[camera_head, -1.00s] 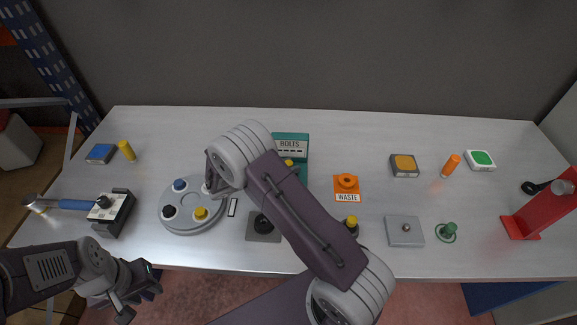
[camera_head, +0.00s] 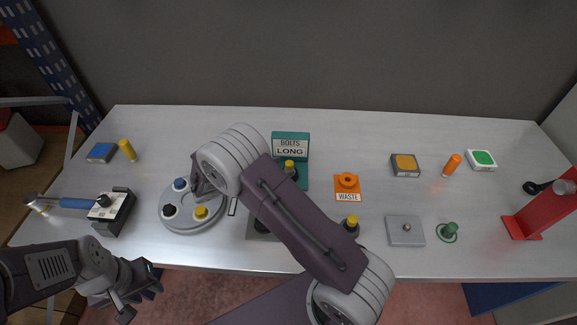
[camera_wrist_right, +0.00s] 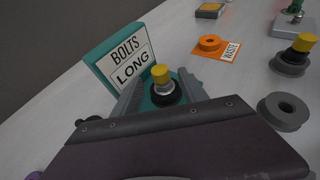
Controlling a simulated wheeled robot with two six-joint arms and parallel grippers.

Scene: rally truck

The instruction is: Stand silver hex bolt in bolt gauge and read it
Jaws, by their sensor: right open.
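The bolt gauge (camera_head: 290,147) is a teal stand with a sign reading "BOLTS" and "LONG"; it also shows in the right wrist view (camera_wrist_right: 121,55). A yellow-topped piece with a silver part below, seemingly the silver hex bolt (camera_wrist_right: 162,87), stands upright in the dark round seat at the gauge's foot; its yellow top shows in the head view (camera_head: 289,164). My right gripper (camera_wrist_right: 160,78) is open, its fingers on either side of the piece in that view; contact is unclear. In the head view my arm hides its fingers. My left gripper (camera_head: 139,292) hangs at the table's front-left edge, away from the gauge.
A round grey tray (camera_head: 190,228) with coloured knobs lies left of the gauge. An orange waste pad (camera_head: 347,195) is to its right, with a yellow-topped black piece (camera_head: 351,226) nearer the front. A grey plate (camera_head: 404,238) and red stand (camera_head: 535,215) are further right.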

